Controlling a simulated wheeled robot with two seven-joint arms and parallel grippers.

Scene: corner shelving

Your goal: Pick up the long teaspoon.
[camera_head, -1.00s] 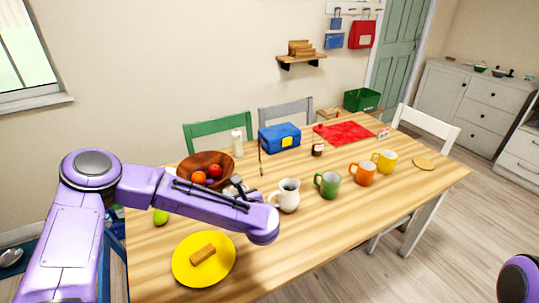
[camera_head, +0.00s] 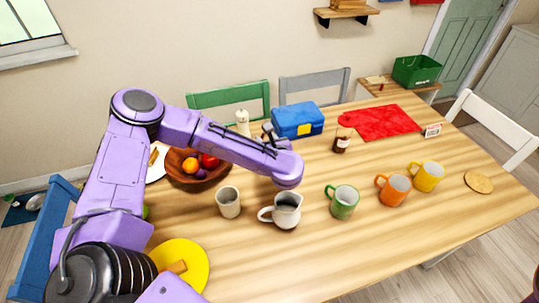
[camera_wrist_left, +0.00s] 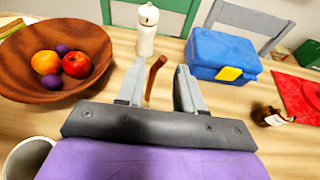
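A thin brown stick-like object, which looks like the handle of the long teaspoon (camera_wrist_left: 155,75), lies on the table between the fingers in the left wrist view. Its lower part is hidden behind the gripper body, so I cannot see its bowl. My left gripper (camera_wrist_left: 157,92) is open, with one finger on each side of the handle and gaps visible. In the head view the left gripper (camera_head: 268,133) is mostly hidden behind its own arm, near the blue box. My right gripper is not in view.
A wooden fruit bowl (camera_wrist_left: 98,72) is left of the gripper, a white shaker (camera_wrist_left: 147,32) just beyond, and a blue lunch box (camera_wrist_left: 222,52) to the right. A yellow plate (camera_head: 195,257) is at the front.

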